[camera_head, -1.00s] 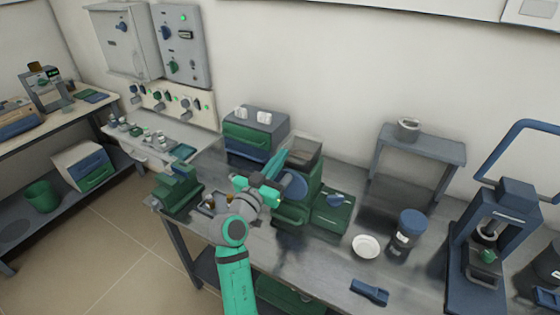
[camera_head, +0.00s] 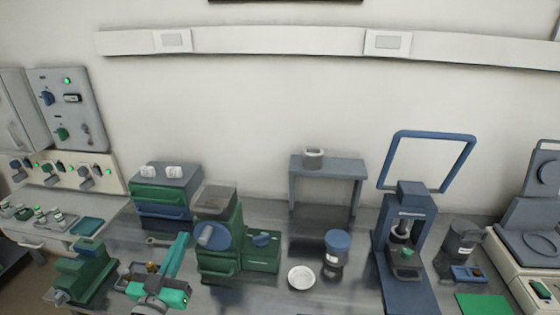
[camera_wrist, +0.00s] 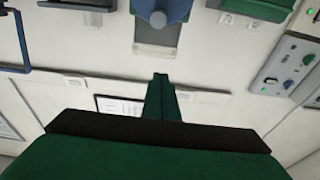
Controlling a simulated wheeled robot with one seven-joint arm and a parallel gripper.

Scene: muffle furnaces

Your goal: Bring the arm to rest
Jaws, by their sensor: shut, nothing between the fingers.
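My gripper (camera_head: 182,240) shows at the lower left of the head view, with its green fingers together and pointing up and away over the bench. Nothing is held between them. The fingers are just left of the green furnace with a blue round front (camera_head: 221,262) in the picture; I cannot tell the gap. In the wrist view the shut fingers (camera_wrist: 161,78) stand out against the pale wall, with nothing at their tips. Most of my arm is below the head view's lower edge.
A green vise-like device (camera_head: 85,272) stands left of my gripper. A white dish (camera_head: 301,277), a blue-lidded jar (camera_head: 336,248), a grey stand (camera_head: 328,168) and a blue press (camera_head: 404,250) are to the right.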

